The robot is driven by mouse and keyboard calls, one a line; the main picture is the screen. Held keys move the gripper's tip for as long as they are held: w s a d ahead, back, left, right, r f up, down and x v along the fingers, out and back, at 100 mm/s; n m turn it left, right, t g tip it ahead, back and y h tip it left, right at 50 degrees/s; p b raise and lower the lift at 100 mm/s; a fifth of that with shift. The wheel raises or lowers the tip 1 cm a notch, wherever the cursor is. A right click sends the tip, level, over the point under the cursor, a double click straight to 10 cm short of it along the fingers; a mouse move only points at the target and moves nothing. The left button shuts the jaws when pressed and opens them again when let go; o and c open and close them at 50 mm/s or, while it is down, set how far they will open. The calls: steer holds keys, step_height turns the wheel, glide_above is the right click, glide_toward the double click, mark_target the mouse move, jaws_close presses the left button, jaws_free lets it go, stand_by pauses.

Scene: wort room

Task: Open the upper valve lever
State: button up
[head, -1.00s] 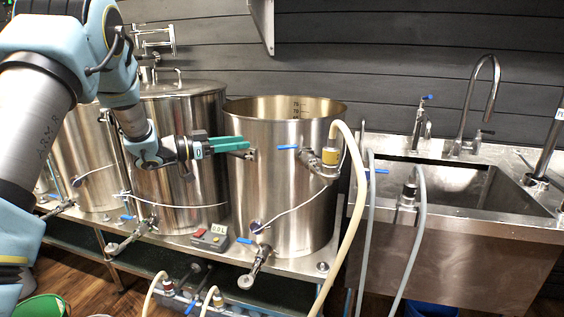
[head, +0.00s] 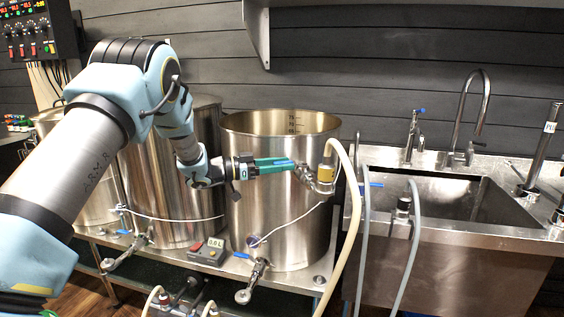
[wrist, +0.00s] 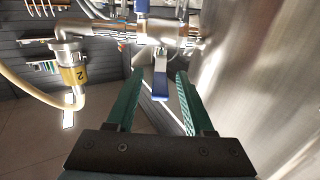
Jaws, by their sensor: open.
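The upper valve (head: 307,178) sits on the right side of the open steel kettle (head: 272,220), near its rim, with a yellow-collared hose fitting. Its blue lever (wrist: 160,88) shows in the wrist view, hanging between my fingers with gaps on both sides. My gripper (head: 292,165) has green fingers and is open, pointing right across the kettle front to the valve. It also shows in the wrist view (wrist: 160,76), with a finger on each side of the lever. In the head view my fingers hide most of the lever.
A pale hose (head: 349,200) drops from the valve. A lower valve with a blue lever (head: 241,255) and a small control box (head: 209,251) sit below. The sink (head: 450,200) stands right. The kettle wall (wrist: 260,70) is close beside my right finger in the wrist view.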

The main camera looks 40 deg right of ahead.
steer(key=shift+d, duration=0.15)
steer(key=shift+c, duration=0.4)
jaws_close()
stand_by(1.0)
